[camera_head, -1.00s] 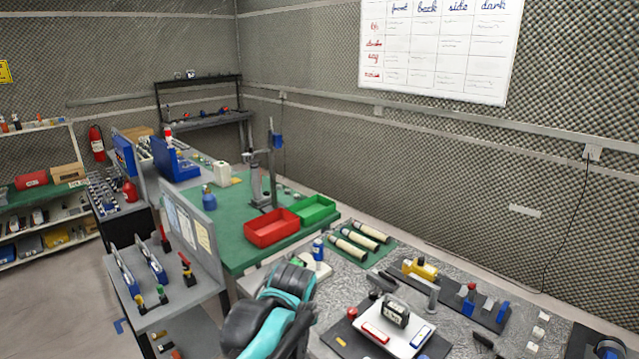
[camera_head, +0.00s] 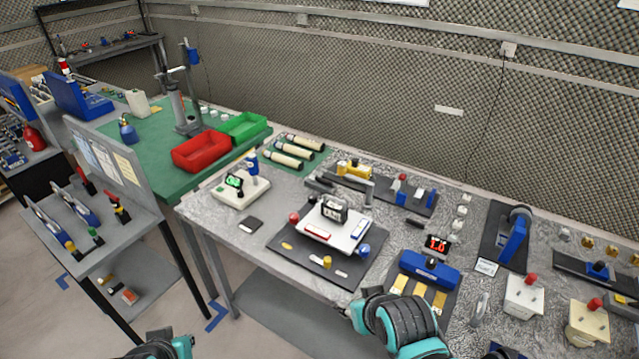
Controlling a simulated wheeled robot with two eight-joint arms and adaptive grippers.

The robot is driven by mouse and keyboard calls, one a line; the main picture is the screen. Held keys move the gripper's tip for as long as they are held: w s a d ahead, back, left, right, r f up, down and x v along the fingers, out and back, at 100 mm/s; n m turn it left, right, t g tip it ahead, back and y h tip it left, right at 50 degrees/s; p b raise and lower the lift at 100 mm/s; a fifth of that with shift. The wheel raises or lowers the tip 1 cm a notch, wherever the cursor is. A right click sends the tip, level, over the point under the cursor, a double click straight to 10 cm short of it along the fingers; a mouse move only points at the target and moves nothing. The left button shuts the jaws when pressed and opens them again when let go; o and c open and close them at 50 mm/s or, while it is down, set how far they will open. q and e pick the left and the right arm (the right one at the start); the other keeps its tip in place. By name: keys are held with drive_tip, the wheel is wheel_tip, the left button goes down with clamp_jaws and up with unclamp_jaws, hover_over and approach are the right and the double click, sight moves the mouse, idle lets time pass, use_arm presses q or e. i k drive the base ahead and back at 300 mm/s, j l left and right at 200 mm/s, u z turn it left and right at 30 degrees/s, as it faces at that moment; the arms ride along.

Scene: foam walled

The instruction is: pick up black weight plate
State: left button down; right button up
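I cannot pick out a black weight plate with certainty. A black block-like device (camera_head: 333,209) stands on a white platform (camera_head: 345,232) on a dark mat. My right gripper (camera_head: 358,312), teal and black, is over the table's front edge, in front of the dark mat. Its fingers are hidden or unclear, and I see nothing held. Only a teal and black part of my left arm (camera_head: 165,346) shows at the bottom edge; its fingertips are not visible.
A white scale-like device (camera_head: 240,188) with a green display stands behind the black piece. A blue device (camera_head: 430,270) with yellow pads is right of the mat. Red (camera_head: 201,151) and green (camera_head: 245,127) trays sit farther back.

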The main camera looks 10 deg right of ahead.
sight(338, 214)
drive_tip(key=i+j, duration=0.15)
drive_tip(key=i, duration=0.15)
drive_tip(key=i+j, duration=0.15)
drive_tip(key=i+z, duration=0.15)
drive_tip(key=z, duration=1.8)
